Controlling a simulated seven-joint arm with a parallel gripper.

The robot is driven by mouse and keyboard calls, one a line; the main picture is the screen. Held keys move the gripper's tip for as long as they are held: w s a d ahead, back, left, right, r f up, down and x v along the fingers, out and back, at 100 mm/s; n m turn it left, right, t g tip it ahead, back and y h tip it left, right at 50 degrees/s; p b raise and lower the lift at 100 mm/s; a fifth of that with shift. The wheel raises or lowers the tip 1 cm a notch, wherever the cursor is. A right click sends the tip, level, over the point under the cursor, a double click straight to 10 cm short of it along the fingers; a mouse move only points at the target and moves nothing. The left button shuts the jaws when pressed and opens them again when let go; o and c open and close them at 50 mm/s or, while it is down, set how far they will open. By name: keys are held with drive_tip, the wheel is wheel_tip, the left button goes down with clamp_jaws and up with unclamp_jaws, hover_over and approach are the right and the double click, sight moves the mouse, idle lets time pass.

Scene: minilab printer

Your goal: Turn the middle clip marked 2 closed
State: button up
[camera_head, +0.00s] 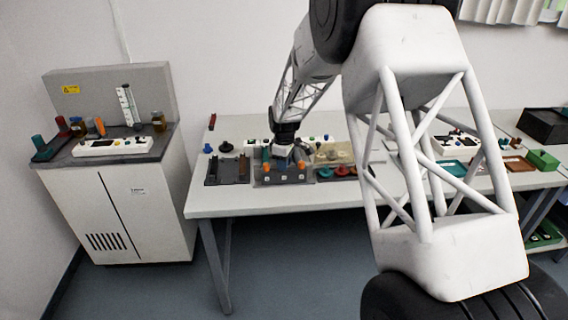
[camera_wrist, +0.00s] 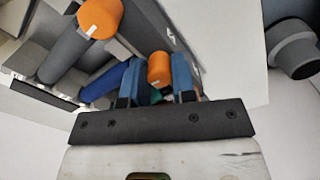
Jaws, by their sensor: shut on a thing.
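A small grey fixture (camera_head: 284,181) with white marks on its front stands on the table in the head view. Orange clips show at its left (camera_head: 266,167) and right (camera_head: 301,165); the middle spot is mostly hidden by my gripper (camera_head: 283,158). In the wrist view, my gripper (camera_wrist: 155,84) has its two blue fingers on either side of an orange clip (camera_wrist: 159,68) and is shut on it. Another orange clip (camera_wrist: 100,17) with a white mark lies up and left of the fingers. The number on the held clip is too small to read.
A dark tray (camera_head: 228,171) stands just left of the fixture. Teal and red round parts (camera_head: 331,172) lie to its right. A white control box (camera_head: 455,145) and green box (camera_head: 543,160) are farther right. The table's front edge (camera_head: 270,209) is clear.

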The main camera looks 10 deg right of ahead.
drive_tip(key=o, duration=0.9)
drive_tip(key=shift+o, duration=0.2)
drive_tip(key=shift+r, duration=3.95)
